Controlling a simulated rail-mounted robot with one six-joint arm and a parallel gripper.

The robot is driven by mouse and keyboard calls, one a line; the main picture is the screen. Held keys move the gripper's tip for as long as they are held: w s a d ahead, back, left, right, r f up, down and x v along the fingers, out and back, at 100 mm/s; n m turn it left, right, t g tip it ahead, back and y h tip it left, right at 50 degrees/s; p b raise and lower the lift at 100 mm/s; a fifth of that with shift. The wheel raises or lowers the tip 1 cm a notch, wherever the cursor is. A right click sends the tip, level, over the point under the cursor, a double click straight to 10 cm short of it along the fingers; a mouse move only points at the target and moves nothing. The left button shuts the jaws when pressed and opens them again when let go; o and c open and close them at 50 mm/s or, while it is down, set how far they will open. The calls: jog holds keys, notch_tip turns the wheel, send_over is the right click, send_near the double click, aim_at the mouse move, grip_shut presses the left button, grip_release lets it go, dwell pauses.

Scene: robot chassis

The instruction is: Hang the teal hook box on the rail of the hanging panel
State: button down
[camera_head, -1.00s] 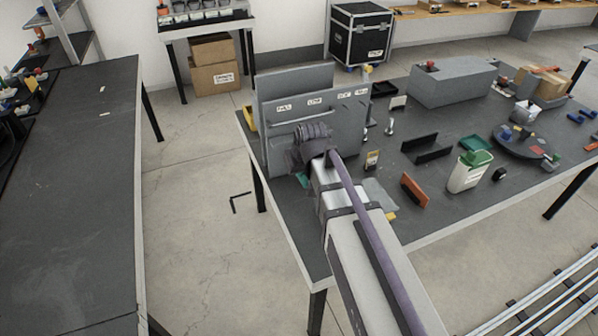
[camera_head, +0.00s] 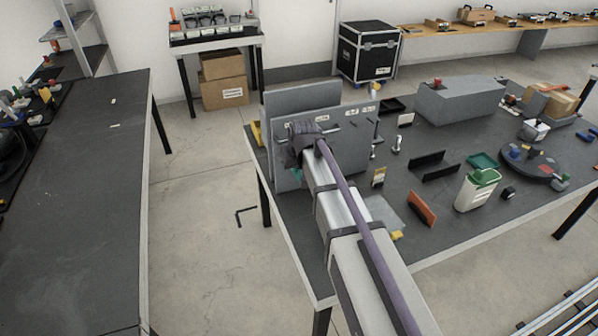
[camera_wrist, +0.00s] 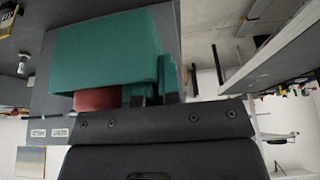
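The teal hook box (camera_wrist: 105,45) fills the upper middle of the wrist view, right at my gripper's fingers (camera_wrist: 155,97). My gripper looks shut on it. In the head view only a teal sliver of the box (camera_head: 297,173) shows below my gripper (camera_head: 303,143); my wrist hides the rest. The grey hanging panel (camera_head: 292,99) stands at the table's left end, with white labels along its front. My gripper is in front of the panel's left part. The rail is mostly hidden behind my wrist, and I cannot tell whether the box touches it.
A red part (camera_wrist: 97,101) shows beside the box in the wrist view. On the table (camera_head: 300,262) stand a white bin with a green lid (camera_head: 476,190), an orange block (camera_head: 421,208), black brackets (camera_head: 433,166) and a grey block (camera_head: 458,102).

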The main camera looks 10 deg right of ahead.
jog(key=w+a+f+b, duration=0.1)
jog(key=w+f+b, duration=0.1)
jog(key=w, duration=0.4)
jog(key=shift+w+f, duration=0.25)
dwell(0.3)
jog(key=c, duration=1.2)
grip_release()
jog(key=shift+c, duration=0.2)
jog(key=shift+r, duration=0.1)
